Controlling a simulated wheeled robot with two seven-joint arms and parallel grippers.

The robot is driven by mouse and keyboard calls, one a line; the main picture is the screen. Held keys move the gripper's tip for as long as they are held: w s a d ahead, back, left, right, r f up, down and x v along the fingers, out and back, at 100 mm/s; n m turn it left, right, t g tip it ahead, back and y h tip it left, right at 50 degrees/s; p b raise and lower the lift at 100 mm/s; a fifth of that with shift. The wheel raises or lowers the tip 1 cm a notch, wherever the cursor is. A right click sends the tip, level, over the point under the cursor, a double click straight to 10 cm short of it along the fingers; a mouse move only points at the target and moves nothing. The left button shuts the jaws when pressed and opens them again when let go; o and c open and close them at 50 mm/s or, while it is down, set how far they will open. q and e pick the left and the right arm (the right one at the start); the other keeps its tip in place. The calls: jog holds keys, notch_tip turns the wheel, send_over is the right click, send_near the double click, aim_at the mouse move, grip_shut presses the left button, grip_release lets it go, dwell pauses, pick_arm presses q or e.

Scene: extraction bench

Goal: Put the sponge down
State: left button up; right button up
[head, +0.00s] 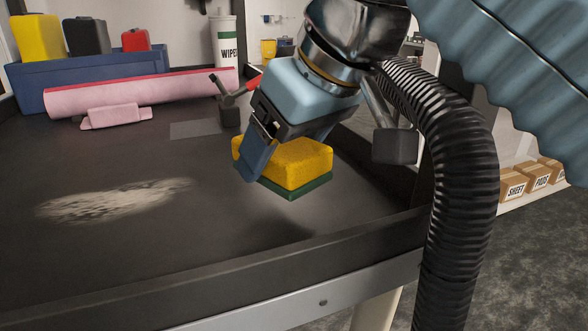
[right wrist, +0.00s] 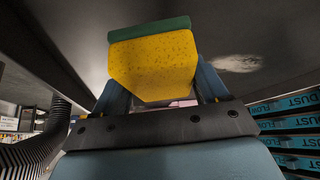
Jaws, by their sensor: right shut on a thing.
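A yellow sponge with a green scouring layer (head: 290,163) is held by my right gripper (head: 268,160) above the dark bench top (head: 150,255). The green layer faces down, and the sponge is slightly tilted in the head view. In the right wrist view the sponge (right wrist: 155,62) sits between the two blue fingers of the right gripper (right wrist: 160,88). A shadow lies on the bench below it; the sponge looks apart from the surface. My left gripper is not in view.
A pale dusty patch (head: 115,200) lies on the bench at left. A pink roll (head: 140,92), a blue bin (head: 75,78) with containers and a wipes tub (head: 225,42) stand at the back. A raised front rim (head: 210,270) edges the bench. A black ribbed hose (head: 455,190) hangs at right.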

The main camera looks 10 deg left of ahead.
aim_at(301, 147)
jog(key=shift+w+f, duration=0.15)
jog(key=shift+f, duration=0.8)
jog(key=shift+w+f, duration=0.1)
jog(key=shift+f, duration=0.8)
jog(key=shift+f, duration=0.15)
jog(key=o, duration=1)
jog(key=shift+o, duration=0.2)
jog(key=shift+r, duration=0.35)
jog(key=v, duration=1)
jog(key=shift+s+d+r, duration=0.15)
jog(key=shift+r, duration=0.1)
jog(key=shift+s+d+r, duration=0.2)
jog(key=shift+d+r, duration=0.05)
jog(key=shift+r, duration=0.15)
